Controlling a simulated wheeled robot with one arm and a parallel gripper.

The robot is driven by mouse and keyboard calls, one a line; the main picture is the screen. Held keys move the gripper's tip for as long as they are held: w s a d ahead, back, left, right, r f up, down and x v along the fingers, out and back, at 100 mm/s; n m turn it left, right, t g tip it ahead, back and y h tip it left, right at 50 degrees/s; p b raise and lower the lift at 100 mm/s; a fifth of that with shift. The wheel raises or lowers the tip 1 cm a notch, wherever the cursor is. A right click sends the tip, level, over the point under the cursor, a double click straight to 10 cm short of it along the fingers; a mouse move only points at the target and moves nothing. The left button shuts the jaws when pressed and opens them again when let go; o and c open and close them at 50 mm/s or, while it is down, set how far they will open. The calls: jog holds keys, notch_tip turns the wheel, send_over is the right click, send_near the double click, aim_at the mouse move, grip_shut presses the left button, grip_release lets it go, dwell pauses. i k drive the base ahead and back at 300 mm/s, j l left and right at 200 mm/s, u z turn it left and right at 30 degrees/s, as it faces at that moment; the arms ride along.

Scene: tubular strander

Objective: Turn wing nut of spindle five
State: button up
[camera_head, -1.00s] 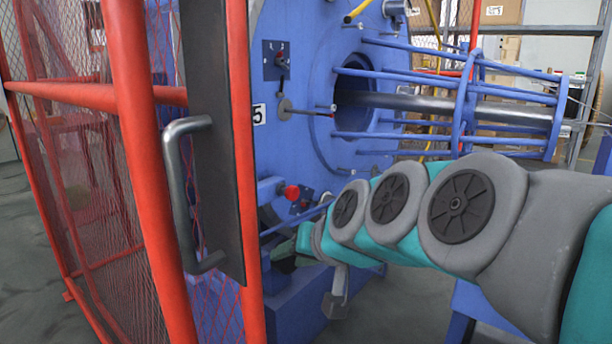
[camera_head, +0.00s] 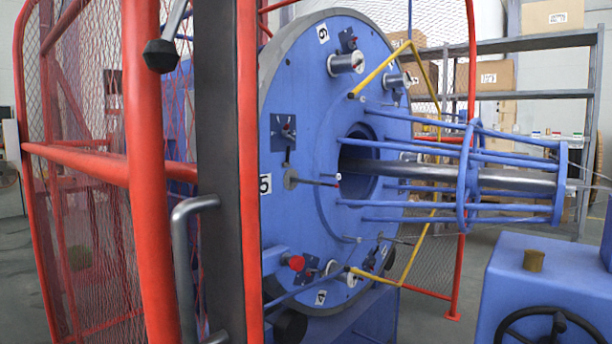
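The label 5 (camera_head: 265,184) is on the left side of the large blue disc (camera_head: 318,120), partly beside the red cage post. My gripper is not in this view.
A red mesh cage (camera_head: 148,180) with a grey handle (camera_head: 183,270) stands at the left front. Blue bars (camera_head: 465,165) surround a steel shaft (camera_head: 425,172) at the right. A blue box (camera_head: 550,275) with a dark handwheel (camera_head: 547,325) stands at lower right.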

aim_at(285, 132)
jog(key=i+l+u, duration=0.35)
jog(key=i, duration=0.15)
jog(key=i+l+u, duration=0.35)
jog(key=i+j, duration=0.05)
jog(key=i, duration=0.05)
